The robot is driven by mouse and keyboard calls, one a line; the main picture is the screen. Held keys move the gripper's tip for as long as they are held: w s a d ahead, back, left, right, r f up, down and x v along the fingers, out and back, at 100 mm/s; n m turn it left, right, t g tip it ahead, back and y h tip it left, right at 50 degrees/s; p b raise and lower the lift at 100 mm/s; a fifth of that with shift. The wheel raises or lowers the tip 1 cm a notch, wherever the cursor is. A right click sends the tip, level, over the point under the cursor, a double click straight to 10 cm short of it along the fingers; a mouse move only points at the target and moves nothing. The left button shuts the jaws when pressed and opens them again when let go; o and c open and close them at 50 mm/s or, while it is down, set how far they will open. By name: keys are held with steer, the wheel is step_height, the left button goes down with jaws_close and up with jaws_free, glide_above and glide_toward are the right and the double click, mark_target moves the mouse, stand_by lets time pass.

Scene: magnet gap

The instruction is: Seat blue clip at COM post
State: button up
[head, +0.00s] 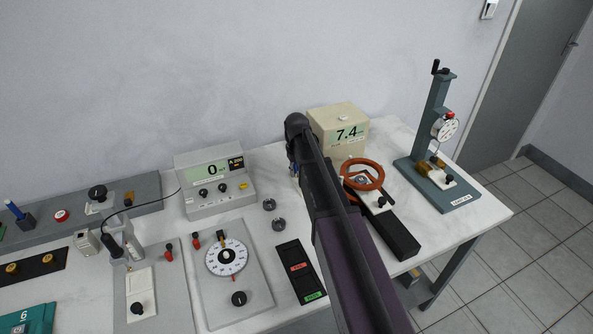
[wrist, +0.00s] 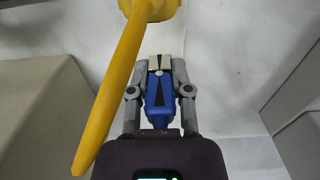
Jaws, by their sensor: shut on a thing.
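The blue clip (wrist: 159,98) sits between the two grey fingers of my gripper (wrist: 160,64) in the wrist view. My gripper is shut on it, and the clip's pale, dark-marked end points away from my wrist. In the head view my dark arm hides most of the gripper; a small blue patch (head: 293,169) shows at its left edge, between the grey meter and the beige box. No label lets me pick out the COM post. A yellow rod with a rounded head (wrist: 148,10) crosses close in front at the upper left of the wrist view; what it belongs to is unclear.
The grey meter (head: 208,200) reads 0 and has two dark knobs and a yellow one. The beige box (head: 358,119) reads 7.4. An orange ring (head: 378,174) on a black base stands right of my arm. Two small metal pieces (head: 269,204) lie right of the meter.

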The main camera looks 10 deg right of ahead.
steer(key=shift+r, duration=0.2)
step_height(320, 180, up, 10)
steer(key=p, duration=0.9)
steer(key=shift+f+p, duration=0.2)
steer(key=shift+p, duration=0.2)
steer(key=shift+s, duration=0.1)
